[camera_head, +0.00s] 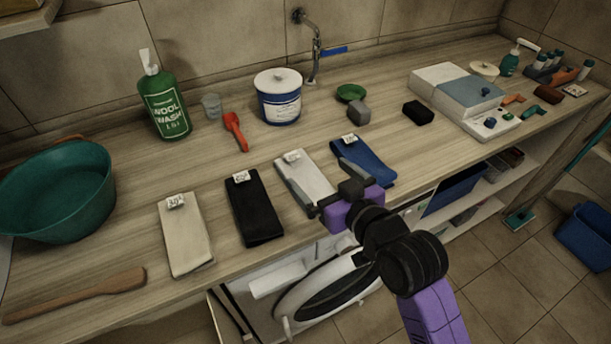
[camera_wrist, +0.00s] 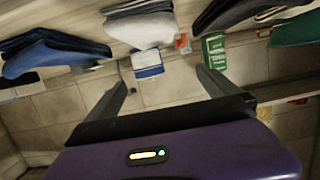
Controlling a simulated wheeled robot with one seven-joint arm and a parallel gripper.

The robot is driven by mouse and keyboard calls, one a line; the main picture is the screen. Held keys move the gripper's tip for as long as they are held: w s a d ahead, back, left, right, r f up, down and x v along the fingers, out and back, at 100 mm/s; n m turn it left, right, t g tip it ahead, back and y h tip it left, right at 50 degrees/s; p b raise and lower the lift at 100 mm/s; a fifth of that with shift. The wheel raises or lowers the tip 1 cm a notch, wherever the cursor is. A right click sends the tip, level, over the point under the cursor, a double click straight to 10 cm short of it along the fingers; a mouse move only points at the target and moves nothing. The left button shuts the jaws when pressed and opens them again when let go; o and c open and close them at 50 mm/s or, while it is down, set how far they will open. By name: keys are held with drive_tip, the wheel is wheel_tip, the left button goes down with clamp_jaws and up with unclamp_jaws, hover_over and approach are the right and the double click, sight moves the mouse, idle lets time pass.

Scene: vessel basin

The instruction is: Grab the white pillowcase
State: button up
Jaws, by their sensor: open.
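A folded white cloth (camera_head: 309,180) with a small tag lies on the wooden counter, between a folded black cloth (camera_head: 254,208) and a folded blue cloth (camera_head: 365,162). My gripper (camera_head: 318,175) is open at the white cloth's near end, its fingers spread to either side and partly hiding it. I cannot tell whether they touch it. In the wrist view the white cloth (camera_wrist: 139,27) is at the top centre, beyond the empty gap of my gripper (camera_wrist: 165,80). The blue cloth (camera_wrist: 50,52) is at left there, the black one (camera_wrist: 240,10) at right.
A beige cloth (camera_head: 186,238), a wooden paddle (camera_head: 80,295) and a green basin (camera_head: 62,195) are at left. A wool wash bottle (camera_head: 164,105) and a white tub (camera_head: 278,100) stand behind. A washing machine (camera_head: 325,295) is under the counter edge.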

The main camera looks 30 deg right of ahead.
sight(315, 185)
drive_tip(key=f, duration=0.1)
drive_tip(key=s+f+g, duration=0.1)
drive_tip(key=f, duration=0.1)
drive_tip(key=shift+a+f, duration=0.1)
drive_tip(key=shift+a, duration=0.1)
drive_tip(key=shift+w+f+g, duration=0.1)
drive_tip(key=shift+f+g, duration=0.15)
drive_tip(key=shift+g, duration=0.05)
drive_tip(key=shift+x, duration=1.25)
drive_tip(key=shift+d+f+p+x, duration=0.15)
drive_tip(key=shift+d+p+x, duration=0.1)
drive_tip(key=shift+x, duration=1)
drive_tip(key=shift+d+f+p+x, duration=0.1)
drive_tip(key=shift+f+p+x, duration=0.15)
drive_tip(key=shift+x, duration=1)
drive_tip(key=shift+r, duration=0.1)
drive_tip(key=c, duration=1.7)
drive_tip(key=shift+r, duration=0.15)
